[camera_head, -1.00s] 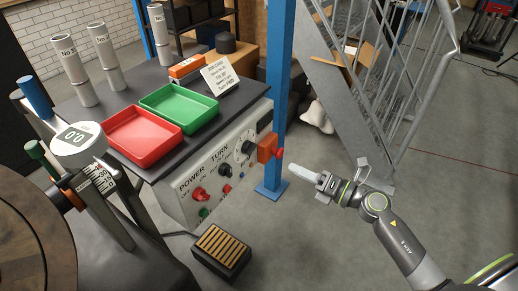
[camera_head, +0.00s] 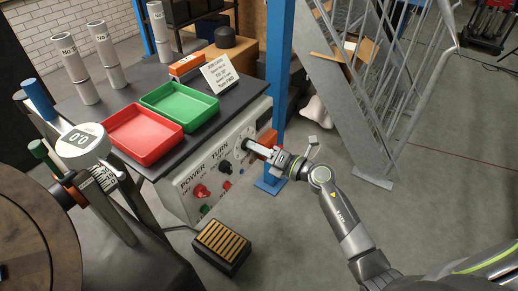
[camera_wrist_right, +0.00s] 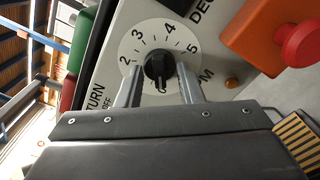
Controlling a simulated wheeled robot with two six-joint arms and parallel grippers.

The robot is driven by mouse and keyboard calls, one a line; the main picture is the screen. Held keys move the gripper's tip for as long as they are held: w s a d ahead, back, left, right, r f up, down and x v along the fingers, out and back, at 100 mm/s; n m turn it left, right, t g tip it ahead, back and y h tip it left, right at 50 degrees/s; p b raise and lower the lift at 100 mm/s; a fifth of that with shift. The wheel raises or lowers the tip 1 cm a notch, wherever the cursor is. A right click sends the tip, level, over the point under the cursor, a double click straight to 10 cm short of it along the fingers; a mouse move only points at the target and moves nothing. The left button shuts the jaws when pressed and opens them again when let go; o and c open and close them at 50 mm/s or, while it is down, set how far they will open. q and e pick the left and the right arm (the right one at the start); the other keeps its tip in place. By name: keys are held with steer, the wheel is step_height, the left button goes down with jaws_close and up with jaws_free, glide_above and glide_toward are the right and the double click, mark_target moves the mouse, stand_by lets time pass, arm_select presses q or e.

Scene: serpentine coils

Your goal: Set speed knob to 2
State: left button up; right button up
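The speed knob (camera_wrist_right: 158,66) is black and sits on a white round dial (camera_wrist_right: 133,47) marked 2, 3, 4 and 5 in the right wrist view. A pale mark shows at its lower edge; I cannot tell its exact setting. My right gripper (camera_wrist_right: 160,80) is open, with one finger on each side of the knob and narrow gaps beside it. In the head view my right gripper (camera_head: 250,147) reaches the control panel (camera_head: 190,210) from the right and partly covers the dial. My left gripper is not in view.
An orange box (camera_wrist_right: 270,30) with a red button (camera_wrist_right: 302,45) juts out close to the dial. A black turn knob (camera_head: 225,167) and red power knob (camera_head: 201,191) are lower left. A blue post (camera_head: 278,80) stands behind. A foot pedal (camera_head: 222,243) is on the floor.

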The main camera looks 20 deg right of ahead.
steer(key=shift+c, duration=0.3)
jaws_close()
steer(key=shift+m+p, duration=8.85)
steer(key=shift+m, duration=1.05)
steer(key=shift+f, duration=0.1)
